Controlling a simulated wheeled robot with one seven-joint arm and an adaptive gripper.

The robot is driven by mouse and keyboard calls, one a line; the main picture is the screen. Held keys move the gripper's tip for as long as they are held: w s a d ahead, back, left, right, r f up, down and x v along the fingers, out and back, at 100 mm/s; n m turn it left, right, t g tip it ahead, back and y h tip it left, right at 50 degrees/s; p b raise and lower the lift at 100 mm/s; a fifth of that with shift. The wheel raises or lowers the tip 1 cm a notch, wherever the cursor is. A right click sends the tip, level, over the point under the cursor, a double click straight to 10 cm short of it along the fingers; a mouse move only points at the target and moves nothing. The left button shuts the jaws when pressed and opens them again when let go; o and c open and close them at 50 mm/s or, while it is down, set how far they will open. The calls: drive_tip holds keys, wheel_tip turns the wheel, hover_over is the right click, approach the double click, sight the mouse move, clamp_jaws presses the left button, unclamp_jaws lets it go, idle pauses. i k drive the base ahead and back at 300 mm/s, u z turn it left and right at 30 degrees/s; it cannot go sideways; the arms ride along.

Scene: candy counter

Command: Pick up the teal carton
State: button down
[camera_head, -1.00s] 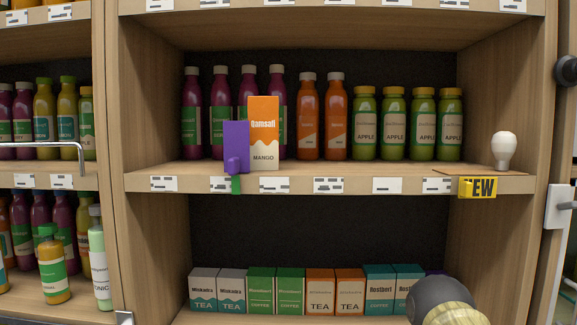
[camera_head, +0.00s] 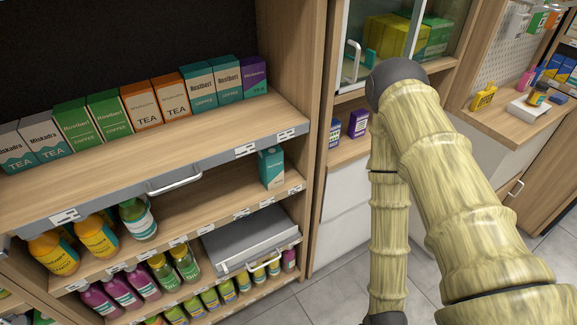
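A single teal carton (camera_head: 271,168) stands upright on the middle shelf, near its right end, below the row of boxes. Two more teal boxes, labelled coffee, stand side by side in the row on the shelf above: one teal box (camera_head: 199,87) and another teal box (camera_head: 227,80). My arm crosses the right half of the view, to the right of the shelf unit and apart from the cartons. My gripper is not in view.
A purple tea box (camera_head: 254,76) ends the upper row. Several juice bottles stand left of the lone carton, including a green one (camera_head: 138,219). A grey case (camera_head: 248,240) lies below it. A wooden side panel (camera_head: 312,100) bounds the shelves at right.

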sight(270, 159)
drive_tip(key=u, duration=2.4)
drive_tip(key=k, duration=0.45)
drive_tip(key=z, duration=1.05)
